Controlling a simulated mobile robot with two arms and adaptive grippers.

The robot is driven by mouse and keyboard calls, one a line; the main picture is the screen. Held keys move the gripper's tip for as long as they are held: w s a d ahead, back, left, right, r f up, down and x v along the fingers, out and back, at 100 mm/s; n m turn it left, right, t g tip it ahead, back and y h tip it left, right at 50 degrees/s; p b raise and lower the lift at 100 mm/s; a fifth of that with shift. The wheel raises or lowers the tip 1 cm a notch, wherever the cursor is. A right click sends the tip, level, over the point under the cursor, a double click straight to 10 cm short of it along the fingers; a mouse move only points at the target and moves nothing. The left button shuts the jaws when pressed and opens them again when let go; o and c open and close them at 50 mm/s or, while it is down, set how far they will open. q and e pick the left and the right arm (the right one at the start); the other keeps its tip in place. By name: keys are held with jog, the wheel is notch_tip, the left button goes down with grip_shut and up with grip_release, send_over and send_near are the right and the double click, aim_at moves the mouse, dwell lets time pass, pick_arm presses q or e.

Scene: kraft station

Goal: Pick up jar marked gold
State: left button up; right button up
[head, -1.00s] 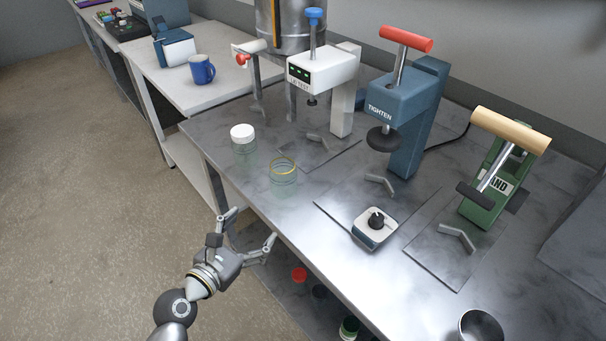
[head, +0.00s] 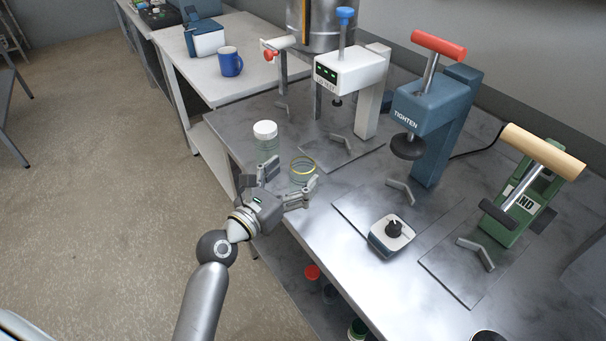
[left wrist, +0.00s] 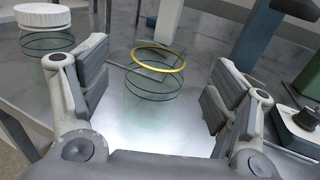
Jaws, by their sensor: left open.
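The jar marked gold (head: 303,166) is a clear glass jar with a gold ring at its rim. It stands upright on the metal table, near the left front edge. In the left wrist view the gold-ringed jar (left wrist: 152,85) shows ahead, between and beyond my fingers. My left gripper (head: 278,188) is open and empty, low beside the jar on its near side. In the left wrist view my left gripper's fingers (left wrist: 150,100) are spread wide on both sides of the jar, not touching it. The lower part of the jar is partly hidden by the gripper in the head view. My right gripper is not in view.
A clear jar with a white lid (head: 265,138) stands just left of the gold one. Behind are a white press (head: 350,75), a blue TIGHTEN press (head: 430,110) and a green press (head: 525,190). A small white-topped device (head: 392,234) sits to the right.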

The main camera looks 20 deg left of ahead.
aim_at(296, 171)
pick_arm(q)
jog(key=x, duration=0.3)
jog(key=shift+w+r, duration=0.1)
jog(key=c, duration=1.2)
